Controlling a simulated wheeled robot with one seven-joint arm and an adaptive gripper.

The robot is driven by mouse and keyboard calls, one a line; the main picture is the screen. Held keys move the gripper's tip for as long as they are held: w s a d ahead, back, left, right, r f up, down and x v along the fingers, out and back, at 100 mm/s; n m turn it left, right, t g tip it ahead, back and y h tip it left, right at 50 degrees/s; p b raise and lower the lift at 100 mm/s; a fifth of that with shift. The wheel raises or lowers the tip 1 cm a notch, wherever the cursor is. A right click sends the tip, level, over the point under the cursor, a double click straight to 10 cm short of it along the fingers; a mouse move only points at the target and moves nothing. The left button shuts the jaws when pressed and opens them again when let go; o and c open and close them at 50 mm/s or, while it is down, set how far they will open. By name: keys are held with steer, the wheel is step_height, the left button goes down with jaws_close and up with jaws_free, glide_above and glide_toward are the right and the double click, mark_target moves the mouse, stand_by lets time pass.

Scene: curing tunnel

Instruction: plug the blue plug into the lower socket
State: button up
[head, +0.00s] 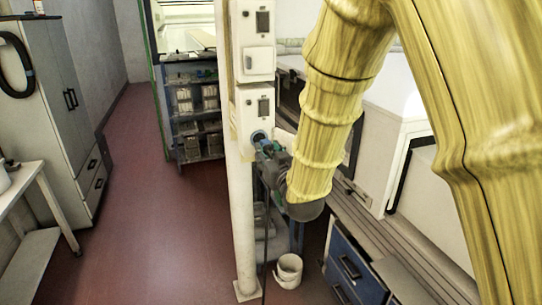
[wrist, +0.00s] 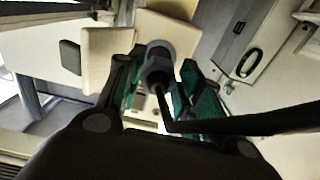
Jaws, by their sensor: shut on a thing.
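My gripper (head: 266,147) is at the lower box on the white post, with its fingers closed around the plug. In the wrist view the plug's dark grey back end (wrist: 157,72) sits between the green-padded fingers, and a black cable leaves it. In the head view a blue round part (head: 259,137) shows between the fingers and the lower socket (head: 246,123). I cannot tell whether this is the plug's front or the socket's ring, nor how deep the plug sits. The upper socket (head: 258,61) has a pale cover over it.
The white post (head: 242,210) stands on the red floor, with a white bucket (head: 289,270) at its foot. The cable (head: 265,240) hangs beside the post. A blue drawer unit (head: 350,265) and white machine are on the right. The floor left of the post is clear.

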mark_target(267, 152)
steer(key=shift+x, duration=1.7)
steer(key=shift+b, duration=0.35)
stand_by(1.3)
steer(key=shift+w+a, duration=0.1)
steer(key=shift+w, duration=0.4)
stand_by(0.6)
steer(key=o, duration=1)
steer(key=v, duration=1.2)
steer(key=shift+f, duration=0.1)
